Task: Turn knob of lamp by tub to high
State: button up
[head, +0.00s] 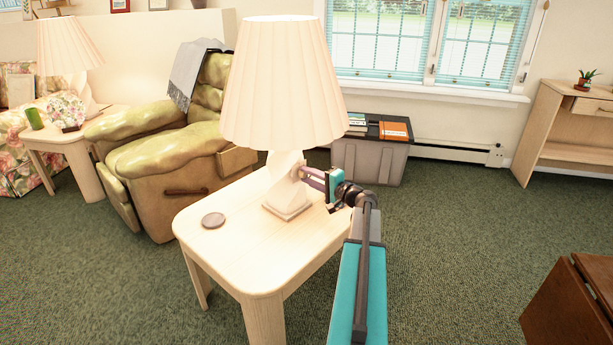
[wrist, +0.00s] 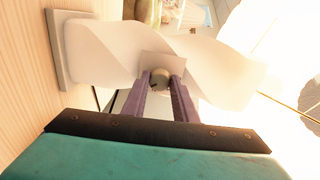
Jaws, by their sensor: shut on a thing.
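The lamp (head: 284,85) with a pleated cream shade and a twisted white base (head: 285,183) stands on a pale wooden side table (head: 245,245). The base also shows in the wrist view (wrist: 105,48), lying sideways in the picture. My gripper (head: 303,172) reaches the right side of the base, below the shade. In the wrist view its purple fingers (wrist: 160,85) are shut on a small round grey-tan knob (wrist: 159,78) at the base. The knob's setting cannot be read. The tub, a grey lidded bin (head: 368,162), stands on the floor behind the table, under the window.
A round grey coaster (head: 213,220) lies on the table's left part. A green recliner (head: 180,150) stands close behind on the left. A second lamp (head: 70,48) is on another side table. Green carpet (head: 450,240) is open to the right; a brown wooden piece (head: 572,305) is at lower right.

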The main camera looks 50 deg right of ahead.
jog(key=shift+m, duration=0.5)
jog(key=o, duration=1.1)
jog(key=shift+c, duration=0.2)
jog(key=shift+s, duration=0.15)
jog(key=s+p, duration=0.1)
jog(key=s, duration=1.2)
jog(key=shift+s+r, duration=0.3)
jog(key=shift+s, duration=0.1)
